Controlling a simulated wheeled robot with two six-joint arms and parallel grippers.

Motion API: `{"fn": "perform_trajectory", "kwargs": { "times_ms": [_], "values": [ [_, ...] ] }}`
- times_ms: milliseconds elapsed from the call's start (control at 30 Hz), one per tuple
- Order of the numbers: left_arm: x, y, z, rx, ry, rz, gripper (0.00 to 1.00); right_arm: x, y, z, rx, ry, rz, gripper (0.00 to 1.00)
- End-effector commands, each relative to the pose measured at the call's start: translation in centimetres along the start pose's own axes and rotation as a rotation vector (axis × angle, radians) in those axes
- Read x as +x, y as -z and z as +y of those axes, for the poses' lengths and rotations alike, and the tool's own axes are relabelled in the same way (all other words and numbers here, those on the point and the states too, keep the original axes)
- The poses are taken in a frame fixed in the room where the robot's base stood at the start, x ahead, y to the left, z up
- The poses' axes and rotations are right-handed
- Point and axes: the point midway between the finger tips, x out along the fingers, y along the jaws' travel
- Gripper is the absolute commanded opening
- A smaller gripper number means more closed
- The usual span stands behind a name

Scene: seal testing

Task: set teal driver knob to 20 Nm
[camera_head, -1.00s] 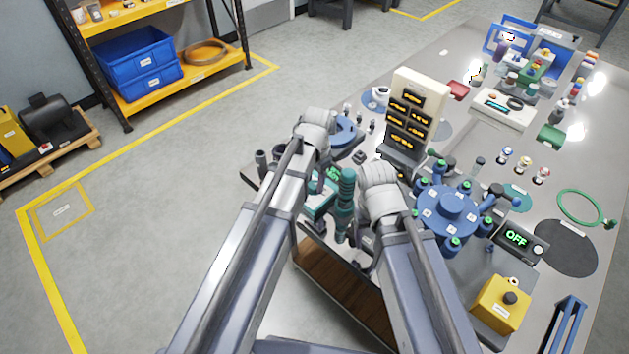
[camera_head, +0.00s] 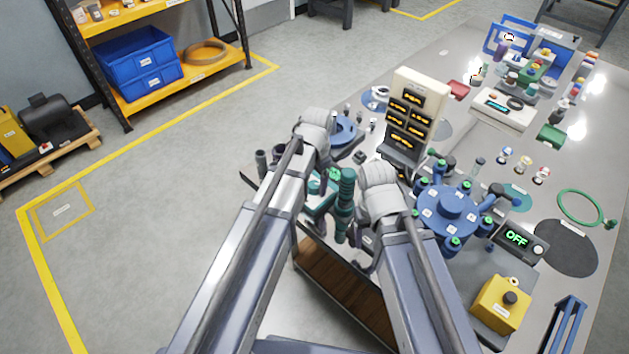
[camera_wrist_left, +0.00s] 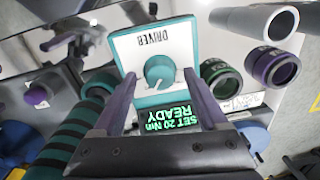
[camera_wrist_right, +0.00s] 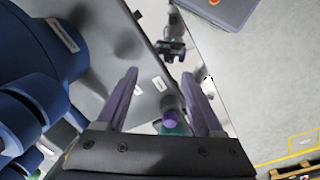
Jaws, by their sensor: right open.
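The teal driver knob (camera_wrist_left: 160,71) sits on the white-and-teal driver box (camera_wrist_left: 126,44), labelled DRIVER, in the left wrist view. The box's screen (camera_wrist_left: 168,125) reads SET 20 Nm READY, upside down in this view. My left gripper (camera_wrist_left: 159,75) is open, one purple finger on each side of the knob, with gaps between fingers and knob. In the head view the driver box is mostly hidden by my left arm, beside a teal ribbed handle (camera_head: 344,200). My right gripper (camera_wrist_right: 166,72) is open, fingers apart, above the table edge; a purple-ended piece (camera_wrist_right: 169,118) shows between its fingers.
A blue carousel (camera_head: 449,203) with green-topped pieces stands right of my right wrist. A cream display board (camera_head: 418,83) stands behind. A green and a purple ring-shaped cup (camera_wrist_left: 277,67) lie beside the driver. A yellow button box (camera_head: 500,305) is at front right.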

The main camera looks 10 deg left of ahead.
Motion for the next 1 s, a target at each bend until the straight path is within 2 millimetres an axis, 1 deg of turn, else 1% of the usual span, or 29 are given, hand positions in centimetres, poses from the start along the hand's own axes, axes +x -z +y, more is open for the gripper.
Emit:
{"fn": "perform_trajectory", "kwargs": {
  "times_ms": [267,467,667,900,1000],
  "values": [
    [-0.1,0.0,0.0,0.000,0.000,0.000,0.76,-0.1,0.0,0.0,0.000,0.000,0.000,0.69],
    [-1.2,0.0,0.0,0.000,0.000,0.000,0.76,-1.2,-0.1,0.1,0.000,0.000,0.000,0.69],
    [-3.5,0.0,0.0,0.000,0.000,0.000,0.76,-3.4,-0.2,0.3,0.000,0.000,0.000,0.69],
    [-6.7,0.0,0.0,0.000,0.000,0.000,0.76,-6.7,-0.4,0.6,0.000,0.000,0.000,0.69],
    [-7.6,0.0,0.0,0.000,0.000,0.000,0.76,-7.5,-0.4,0.7,0.000,0.000,0.000,0.69]
  ]
}}
